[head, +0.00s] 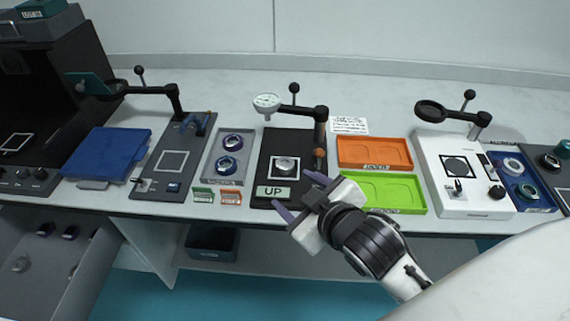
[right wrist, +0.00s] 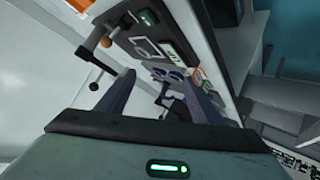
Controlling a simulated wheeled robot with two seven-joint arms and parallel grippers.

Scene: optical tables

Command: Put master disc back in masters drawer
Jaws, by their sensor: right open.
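A silver disc (head: 285,166), which looks like the master disc, sits inside the white square on a black gauge station (head: 262,182) marked UP. My right gripper (head: 296,195) is open and empty, in front of and a little right of that station, near the table's front edge. Its open fingers also show in the right wrist view (right wrist: 158,82). An open grey drawer (head: 78,282) at the lower left holds several small round or dark pieces; its label is not readable, so I cannot tell whether it is the masters drawer. My left gripper is not in view.
A white station (head: 435,152) is further right. A dark bin (head: 190,241) sits below the table.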

